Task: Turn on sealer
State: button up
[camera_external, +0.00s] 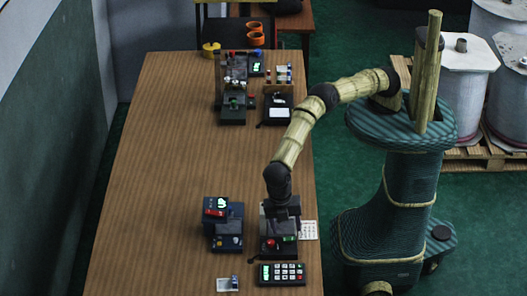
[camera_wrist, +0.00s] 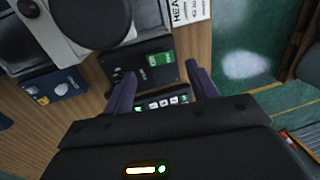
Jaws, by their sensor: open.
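A dark device with a red knob and a small green display (camera_external: 288,239), which I take to be the sealer, sits near the table's right edge. My gripper (camera_external: 281,222) hangs just above it and hides its rear part. In the wrist view the device's black panel with green display (camera_wrist: 157,59) lies ahead of my gripper (camera_wrist: 163,87), whose two fingers are apart with nothing between them. I cannot tell whether a finger touches the device. A large black round part (camera_wrist: 95,22) on a pale body fills the upper left. I cannot make out a power switch.
A keypad box (camera_external: 282,273) lies in front of the device, and a printed card (camera_external: 309,230) lies to its right. A blue-black device with a red top (camera_external: 224,224) stands to the left. More equipment (camera_external: 233,85) stands at the far end. The wooden table's middle (camera_external: 180,150) is clear.

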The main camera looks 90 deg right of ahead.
notch_tip(320, 180, up, 13)
jog(key=w, duration=0.2)
jog(key=shift+r+p, duration=0.15)
jog(key=shift+p, duration=0.2)
jog(key=shift+w, duration=0.1)
